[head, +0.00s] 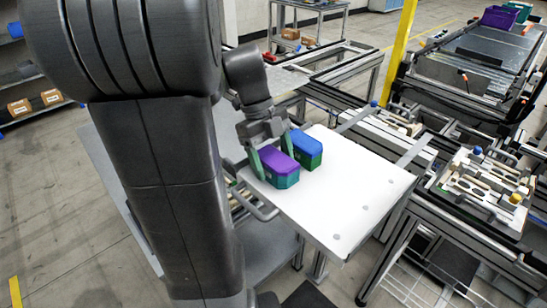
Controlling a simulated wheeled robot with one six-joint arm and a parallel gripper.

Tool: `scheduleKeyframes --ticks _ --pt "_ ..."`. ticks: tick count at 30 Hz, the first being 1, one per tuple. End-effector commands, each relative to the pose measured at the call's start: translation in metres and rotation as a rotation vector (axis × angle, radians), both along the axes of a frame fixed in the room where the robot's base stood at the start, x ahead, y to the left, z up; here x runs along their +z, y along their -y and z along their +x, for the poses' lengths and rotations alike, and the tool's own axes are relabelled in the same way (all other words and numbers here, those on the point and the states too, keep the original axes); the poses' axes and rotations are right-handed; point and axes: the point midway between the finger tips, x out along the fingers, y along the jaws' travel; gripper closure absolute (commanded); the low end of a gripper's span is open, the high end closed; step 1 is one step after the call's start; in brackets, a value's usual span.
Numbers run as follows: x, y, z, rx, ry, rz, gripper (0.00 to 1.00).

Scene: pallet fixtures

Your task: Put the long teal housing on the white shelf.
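A teal housing with a purple top (280,175) is on or just above the white shelf (340,205), near its left edge; I cannot tell if it bears on the surface. My gripper (271,153) is at this housing, with one green finger at its left end and the other behind its upper right edge. The fingers are apart with the housing between them. I cannot tell whether they press on it. A second housing, green with a blue top (305,147), stands upright on the white shelf just behind and to the right, close to the right finger.
The right and front of the white shelf are clear. Metal frames and a fixture bench (487,187) with wooden and white parts stand to the right. A yellow post (402,50) rises behind. A purple crate (498,17) sits at the far right.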

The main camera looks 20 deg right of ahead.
Motion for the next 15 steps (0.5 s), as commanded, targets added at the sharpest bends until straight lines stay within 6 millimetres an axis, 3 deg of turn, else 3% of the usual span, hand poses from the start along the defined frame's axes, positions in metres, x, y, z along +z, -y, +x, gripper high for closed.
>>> scheduleKeyframes --ticks 10,15 --pt "0.006 0.0 0.001 0.0 0.001 0.0 0.29" --pt "0.03 -0.004 0.012 0.002 0.005 -0.002 0.29"
